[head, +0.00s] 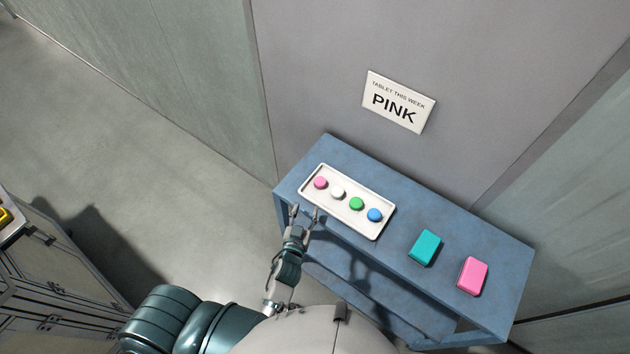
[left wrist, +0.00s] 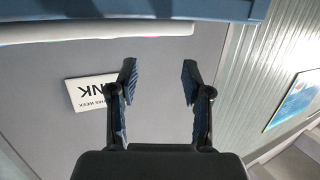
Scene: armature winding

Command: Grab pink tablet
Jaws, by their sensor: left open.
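The round pink tablet (head: 320,183) lies at the left end of a white tray (head: 383,234) on a blue table. White (head: 337,194), green (head: 356,204) and blue (head: 375,215) tablets lie in a row beside it. My left gripper (head: 304,210) is open and empty, just in front of the tray's left end and apart from the pink tablet. In the left wrist view its open fingers (left wrist: 159,70) have nothing between them, and the tray's edge (left wrist: 80,32) runs across the top. My right gripper is not in view.
A teal block (head: 425,248) and a pink block (head: 473,276) lie on the blue table (head: 505,255) right of the tray. A wall sign (head: 398,102) behind reads "TABLET THIS WEEK PINK". A cabinet (head: 60,270) stands at far left, with open floor between.

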